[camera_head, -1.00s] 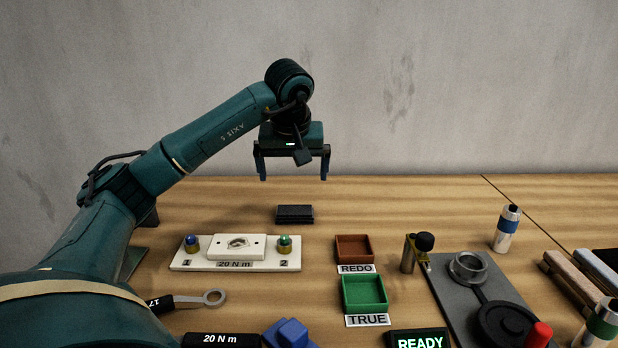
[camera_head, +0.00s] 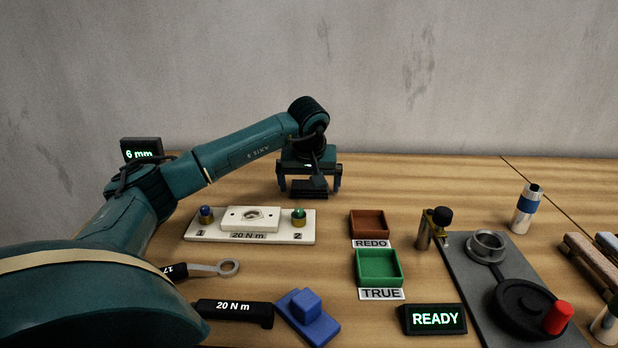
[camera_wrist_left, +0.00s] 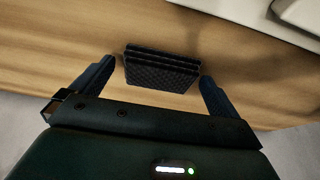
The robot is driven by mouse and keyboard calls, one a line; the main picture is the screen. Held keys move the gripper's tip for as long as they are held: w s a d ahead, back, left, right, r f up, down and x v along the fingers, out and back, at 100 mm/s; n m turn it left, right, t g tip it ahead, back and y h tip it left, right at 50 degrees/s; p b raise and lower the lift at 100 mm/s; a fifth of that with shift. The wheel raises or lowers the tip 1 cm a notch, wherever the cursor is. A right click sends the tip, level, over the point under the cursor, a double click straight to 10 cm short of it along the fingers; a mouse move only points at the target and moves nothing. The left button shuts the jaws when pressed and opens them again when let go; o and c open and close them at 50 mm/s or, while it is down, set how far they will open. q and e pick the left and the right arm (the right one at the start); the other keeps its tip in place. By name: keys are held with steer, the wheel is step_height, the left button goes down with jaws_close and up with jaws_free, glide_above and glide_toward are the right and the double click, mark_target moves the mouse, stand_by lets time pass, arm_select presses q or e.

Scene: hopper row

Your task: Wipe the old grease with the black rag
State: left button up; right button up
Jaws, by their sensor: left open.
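The black rag (camera_head: 309,188) lies folded on the wooden table behind the white board. In the left wrist view the rag (camera_wrist_left: 161,70) shows as a dark, textured stack of layers. My left gripper (camera_head: 309,190) is open and low over the rag. In the left wrist view its blue fingers (camera_wrist_left: 157,80) stand on either side of the rag, with a gap on each side. I cannot make out the old grease for certain. My right gripper is not in view.
A white board (camera_head: 270,236) with two fittings lies in front of the rag. A red tray (camera_head: 369,224) marked REDO and a green tray (camera_head: 379,267) marked TRUE stand to the right. A brass clamp with a black knob (camera_head: 434,226) stands beside the grey plate (camera_head: 470,270). Table around the rag is clear.

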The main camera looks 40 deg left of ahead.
arm_select(q)
steer(key=shift+c, duration=0.3)
steer(key=c, duration=0.8)
steer(key=o, duration=0.6)
steer(key=shift+o, duration=0.2)
steer(key=shift+r+p, duration=0.35)
steer(key=shift+p, duration=0.3)
steer(key=shift+c, duration=0.5)
